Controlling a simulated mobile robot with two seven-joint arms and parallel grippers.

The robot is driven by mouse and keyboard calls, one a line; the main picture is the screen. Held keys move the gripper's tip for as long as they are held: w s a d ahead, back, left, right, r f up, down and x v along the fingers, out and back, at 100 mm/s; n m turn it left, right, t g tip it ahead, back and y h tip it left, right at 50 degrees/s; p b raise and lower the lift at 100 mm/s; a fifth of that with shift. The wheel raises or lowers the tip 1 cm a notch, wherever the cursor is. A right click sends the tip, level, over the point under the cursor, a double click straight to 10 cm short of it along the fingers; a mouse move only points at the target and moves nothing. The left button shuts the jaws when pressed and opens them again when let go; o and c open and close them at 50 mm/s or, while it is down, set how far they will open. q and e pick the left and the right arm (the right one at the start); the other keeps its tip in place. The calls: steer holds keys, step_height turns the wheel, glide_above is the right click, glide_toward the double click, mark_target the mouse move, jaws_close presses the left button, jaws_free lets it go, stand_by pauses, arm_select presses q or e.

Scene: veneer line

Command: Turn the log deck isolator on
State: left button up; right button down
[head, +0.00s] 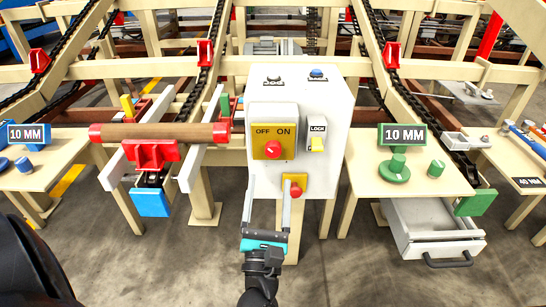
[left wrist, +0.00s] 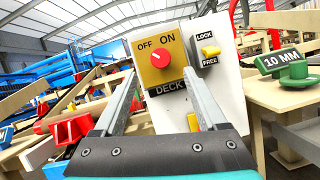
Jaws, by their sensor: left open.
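The deck isolator is a red knob (head: 273,148) on a yellow plate marked OFF and ON, on the front of a white control box (head: 340,105). The knob (left wrist: 160,60) also shows in the left wrist view, above a DECK label; I cannot tell its setting surely. My right gripper is out of view.
A red button (head: 296,191) on a yellow plate sits low on the box, close to my right-hand finger. A brown log (head: 160,133) rests at left. A table (head: 365,170) with green parts and a 10 MM sign stands at right, above an open drawer (head: 440,247).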

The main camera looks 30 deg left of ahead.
mark_target(273, 153)
arm_select(q)
steer(key=x, duration=0.8)
steer(key=shift+w+b, duration=0.1)
steer(key=shift+b, duration=0.25)
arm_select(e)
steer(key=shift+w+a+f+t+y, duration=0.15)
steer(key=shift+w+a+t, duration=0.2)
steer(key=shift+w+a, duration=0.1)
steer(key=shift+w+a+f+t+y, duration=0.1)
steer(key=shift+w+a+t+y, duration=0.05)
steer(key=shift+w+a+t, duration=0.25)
arm_select(q)
jaws_close()
